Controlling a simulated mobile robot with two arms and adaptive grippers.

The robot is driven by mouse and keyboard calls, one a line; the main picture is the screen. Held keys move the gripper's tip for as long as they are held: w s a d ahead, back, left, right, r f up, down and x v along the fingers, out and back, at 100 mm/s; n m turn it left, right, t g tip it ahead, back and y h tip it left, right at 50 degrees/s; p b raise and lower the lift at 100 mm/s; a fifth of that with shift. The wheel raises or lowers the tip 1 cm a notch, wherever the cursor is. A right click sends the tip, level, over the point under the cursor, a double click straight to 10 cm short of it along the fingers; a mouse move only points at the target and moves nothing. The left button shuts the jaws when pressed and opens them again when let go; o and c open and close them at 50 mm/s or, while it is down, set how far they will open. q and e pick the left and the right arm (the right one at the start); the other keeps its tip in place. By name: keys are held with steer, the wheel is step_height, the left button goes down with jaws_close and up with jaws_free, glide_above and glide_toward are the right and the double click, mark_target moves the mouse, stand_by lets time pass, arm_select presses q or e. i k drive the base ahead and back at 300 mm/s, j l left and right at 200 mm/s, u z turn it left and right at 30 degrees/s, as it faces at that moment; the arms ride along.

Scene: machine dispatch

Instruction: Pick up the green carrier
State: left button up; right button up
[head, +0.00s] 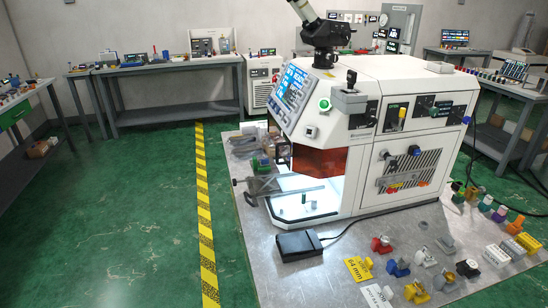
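A small green block-like part (261,164) sits among grey parts at the left edge of the metal bench top, left of the white machine (376,120). I cannot tell whether it is the green carrier. Another green item (486,204) stands in a row of small coloured parts at the right of the bench. A small upright piece with green on it (304,198) is in the machine's lit open chamber. Neither of my grippers is in view.
The metal bench top (340,270) holds a black foot pedal (299,245) with a cable, a yellow label (358,268) and several small coloured fittings in front. Green floor with a yellow-black stripe (205,215) lies clear to the left. Workbenches (170,64) line the back wall.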

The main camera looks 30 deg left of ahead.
mark_target(263, 166)
steer(key=j+u, duration=0.2)
steer(key=u, duration=0.75)
steer(key=j+z, duration=0.2)
steer(key=j, duration=0.4)
